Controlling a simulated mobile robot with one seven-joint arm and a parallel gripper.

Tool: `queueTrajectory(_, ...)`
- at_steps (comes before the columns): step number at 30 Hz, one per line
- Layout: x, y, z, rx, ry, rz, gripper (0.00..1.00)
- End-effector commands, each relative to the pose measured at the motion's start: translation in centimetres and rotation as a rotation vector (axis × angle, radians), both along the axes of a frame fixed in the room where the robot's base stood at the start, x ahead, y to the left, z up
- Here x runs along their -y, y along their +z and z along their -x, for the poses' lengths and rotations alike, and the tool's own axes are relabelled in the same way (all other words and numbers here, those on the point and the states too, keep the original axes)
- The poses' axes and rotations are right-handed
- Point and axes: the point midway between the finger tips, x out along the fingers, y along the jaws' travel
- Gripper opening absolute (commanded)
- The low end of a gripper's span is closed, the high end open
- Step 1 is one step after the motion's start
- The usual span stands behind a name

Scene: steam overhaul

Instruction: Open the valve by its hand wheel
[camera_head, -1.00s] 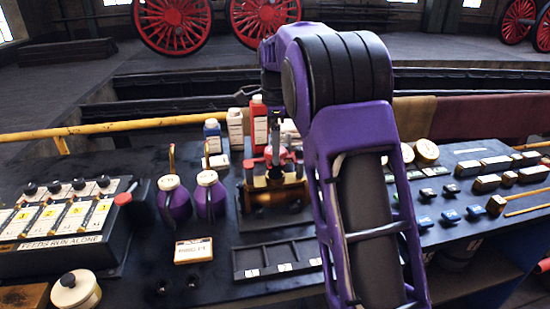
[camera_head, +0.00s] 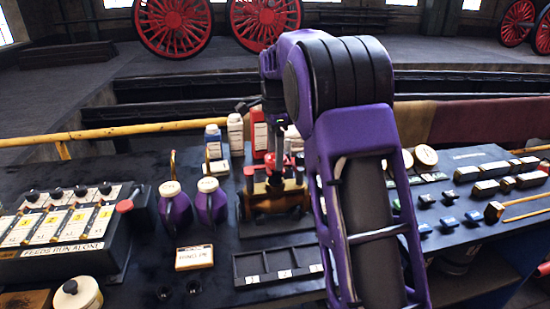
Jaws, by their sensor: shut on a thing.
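The valve (camera_head: 280,204) is a brass-coloured body on a dark base, standing on the black bench left of my purple arm. Red parts of its hand wheel (camera_head: 249,171) show at its top, on both sides of my gripper. My gripper (camera_head: 276,177) points down from above the valve and is shut on the hand wheel. The fingertips are small and dark here, and their exact hold on the rim is hard to make out. My arm covers the area right of the valve.
Two purple jugs (camera_head: 211,201) stand close left of the valve. Bottles, including a white one (camera_head: 235,134), stand behind it. A black compartment tray (camera_head: 278,263) lies in front. A control box (camera_head: 60,228) is at left; small blocks (camera_head: 487,188) lie at right.

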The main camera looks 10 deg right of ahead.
Motion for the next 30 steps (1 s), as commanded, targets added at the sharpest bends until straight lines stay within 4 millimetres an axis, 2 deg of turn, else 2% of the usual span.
queueTrajectory(1,0.03,0.47,0.03,-0.001,0.062,-0.001,0.09)
queueTrajectory(6,0.02,0.27,-0.02,0.001,0.226,0.0,0.09)
queueTrajectory(18,-0.01,0.27,-0.02,0.001,0.292,0.0,0.09)
queueTrajectory(27,0.02,0.08,-0.03,0.002,0.667,0.0,0.09)
queueTrajectory(30,0.0,0.08,-0.03,0.002,0.73,0.0,0.09)
